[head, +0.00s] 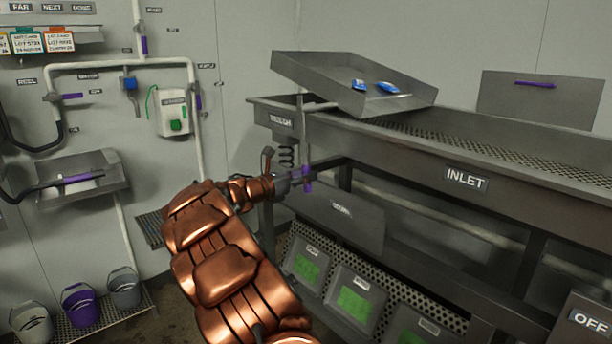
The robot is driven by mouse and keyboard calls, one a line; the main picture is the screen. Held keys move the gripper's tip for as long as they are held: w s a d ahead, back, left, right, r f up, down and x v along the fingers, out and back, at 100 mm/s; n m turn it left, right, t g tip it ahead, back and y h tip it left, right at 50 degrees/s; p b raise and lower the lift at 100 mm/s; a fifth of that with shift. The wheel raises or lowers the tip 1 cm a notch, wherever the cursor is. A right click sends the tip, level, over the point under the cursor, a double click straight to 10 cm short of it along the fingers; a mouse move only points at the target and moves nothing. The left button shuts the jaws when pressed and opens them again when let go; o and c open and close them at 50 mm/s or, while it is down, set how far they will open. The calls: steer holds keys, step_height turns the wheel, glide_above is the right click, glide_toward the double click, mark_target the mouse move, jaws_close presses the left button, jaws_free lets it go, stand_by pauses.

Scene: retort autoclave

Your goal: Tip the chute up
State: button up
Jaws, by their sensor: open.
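The chute looks to be the grey metal tray (310,75) above the left end of the long bench; it sits tilted, its right end lower. Two blue-and-white packets (388,88) lie in it near the lower end. A thin upright rod with a purple grip (307,180) hangs below the tray in front of the bench. My copper-coloured arm reaches up from the bottom of the head view. My gripper (300,181) is open at the purple grip; its small fingers partly overlap it, and I cannot tell whether they touch it.
The long perforated bench (540,165) marked INLET fills the right. A hanging plate (345,222) and bins with green contents (352,303) are below it. Buckets (80,305), pipes and a wall basin are at left.

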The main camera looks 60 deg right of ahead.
steer(key=shift+s+d, duration=0.15)
steer(key=shift+d, duration=0.25)
steer(key=shift+d, duration=0.15)
jaws_close()
stand_by(0.5)
